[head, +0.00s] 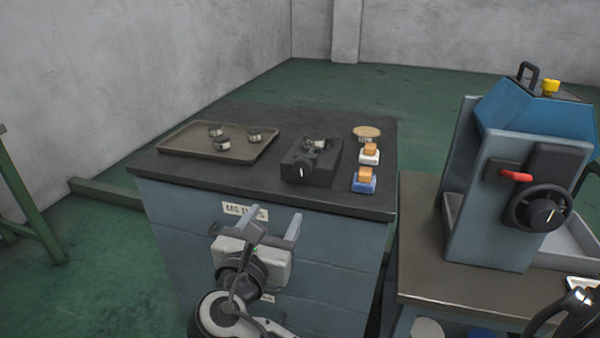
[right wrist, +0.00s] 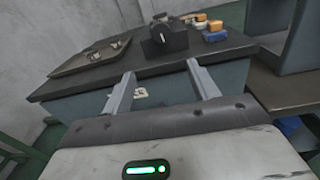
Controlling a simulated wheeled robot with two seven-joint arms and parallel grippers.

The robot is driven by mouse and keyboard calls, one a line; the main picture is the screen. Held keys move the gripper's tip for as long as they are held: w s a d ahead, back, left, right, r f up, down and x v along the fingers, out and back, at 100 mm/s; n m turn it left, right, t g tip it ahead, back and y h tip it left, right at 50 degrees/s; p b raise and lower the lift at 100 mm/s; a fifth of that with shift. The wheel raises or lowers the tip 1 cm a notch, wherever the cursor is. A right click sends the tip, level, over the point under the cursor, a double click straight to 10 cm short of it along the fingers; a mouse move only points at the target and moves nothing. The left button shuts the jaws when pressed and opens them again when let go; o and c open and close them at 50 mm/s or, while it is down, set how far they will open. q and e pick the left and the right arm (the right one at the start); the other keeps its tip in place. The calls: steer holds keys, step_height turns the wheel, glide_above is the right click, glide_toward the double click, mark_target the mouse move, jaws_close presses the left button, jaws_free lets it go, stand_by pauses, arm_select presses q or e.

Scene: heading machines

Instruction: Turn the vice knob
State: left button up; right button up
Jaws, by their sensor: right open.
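The vice (head: 322,161) is a dark block on the black top of a blue-grey cabinet. Its round dark knob (head: 302,171), with a pale pointer line, is on the side facing me. The vice also shows in the right wrist view (right wrist: 172,43), ahead of the fingers, with its knob (right wrist: 160,36) facing the camera. My right gripper (head: 274,227) is open and empty, in front of the cabinet's front face. It is below the level of the top and apart from the knob. My left gripper is in neither view.
A blue-grey machine (head: 500,210) stands on the right-hand bench.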

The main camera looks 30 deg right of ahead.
mark_target(301, 169)
steer(key=x, duration=1)
steer(key=r+x, duration=0.1)
steer(key=x, duration=0.5)
steer(key=shift+s+d, duration=0.25)
steer(key=shift+s, duration=0.05)
steer(key=c, duration=1)
